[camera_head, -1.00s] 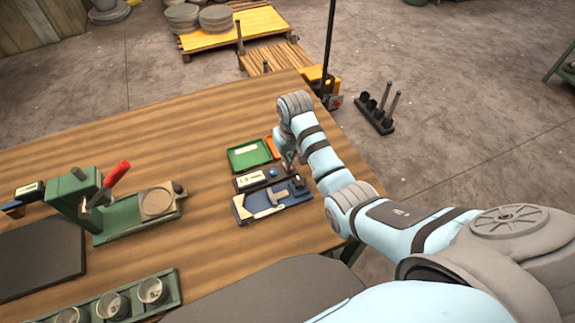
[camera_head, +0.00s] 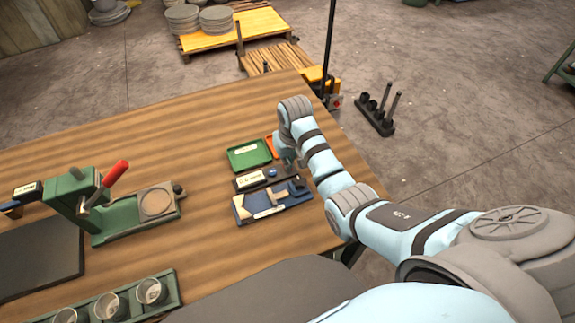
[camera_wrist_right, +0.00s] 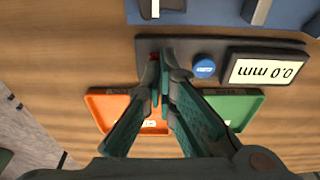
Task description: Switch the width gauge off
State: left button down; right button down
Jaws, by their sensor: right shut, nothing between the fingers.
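The width gauge is a dark flat box (camera_wrist_right: 222,45) with a white display (camera_wrist_right: 262,69) reading 0.0 mm, upside down in the right wrist view. A round blue button (camera_wrist_right: 204,66) sits beside the display. A small red part (camera_wrist_right: 153,57) shows at the gauge's other end, partly hidden by my fingers. My right gripper (camera_wrist_right: 162,62) is shut and empty, its fingertips over that red end; contact cannot be told. In the head view the gauge (camera_head: 243,184) lies on the table, with my right gripper (camera_head: 290,169) at its right end. My left gripper is out of view.
A green tray (camera_head: 249,155) and an orange tray (camera_head: 271,146) lie behind the gauge. A green stand with a red lever (camera_head: 117,173) is at left. Bare wood lies between.

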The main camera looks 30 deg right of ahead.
jog(key=shift+f, duration=0.25)
notch_tip(320, 180, up, 3)
jog(key=p, duration=0.2)
jog(key=shift+p, duration=0.35)
jog(key=shift+r, duration=0.25)
jog(key=shift+r+b, duration=0.35)
jog(key=shift+r, duration=1.45)
